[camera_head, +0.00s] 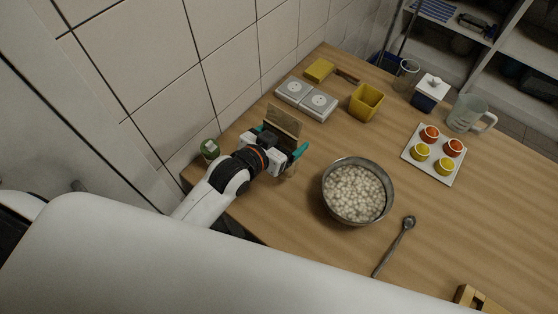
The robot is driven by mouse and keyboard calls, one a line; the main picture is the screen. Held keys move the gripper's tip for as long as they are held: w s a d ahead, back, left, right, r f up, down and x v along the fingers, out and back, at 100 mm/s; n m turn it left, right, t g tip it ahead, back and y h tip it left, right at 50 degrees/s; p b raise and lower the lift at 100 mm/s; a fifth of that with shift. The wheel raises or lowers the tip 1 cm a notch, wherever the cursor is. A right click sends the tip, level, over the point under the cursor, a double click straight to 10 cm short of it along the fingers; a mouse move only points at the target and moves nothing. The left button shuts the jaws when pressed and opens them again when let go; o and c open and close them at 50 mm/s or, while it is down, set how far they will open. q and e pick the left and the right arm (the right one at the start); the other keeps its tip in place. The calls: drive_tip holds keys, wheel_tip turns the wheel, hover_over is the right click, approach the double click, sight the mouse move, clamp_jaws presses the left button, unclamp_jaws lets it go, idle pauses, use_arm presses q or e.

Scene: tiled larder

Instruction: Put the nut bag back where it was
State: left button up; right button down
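A brown bag (284,121), which I take for the nut bag, stands near the tiled wall at the left part of the wooden table. My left gripper (283,138) is at this bag, with teal fingertips on either side of it. The gripper hides the bag's middle, and a pale part shows below the hand. I cannot tell whether the fingers press on it or whether its base touches the table. A metal bowl (327,198) full of pale round pieces stands to the right of the hand. My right gripper is not in view.
Grey plates with round fittings (306,98), a yellow pot (366,102) and a yellow block (320,70) are behind. A tray of cups (437,178), a glass mug (467,113) and a spoon (394,247) are to the right.

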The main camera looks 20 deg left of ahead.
use_arm(q)
drive_tip(key=shift+f, duration=3.3)
drive_tip(key=o, duration=1.1)
drive_tip(key=shift+s+r, duration=0.1)
drive_tip(key=shift+r, duration=0.1)
drive_tip(key=shift+b+v, duration=0.5)
drive_tip(key=shift+v, duration=5.4)
drive_tip(key=shift+f, duration=0.1)
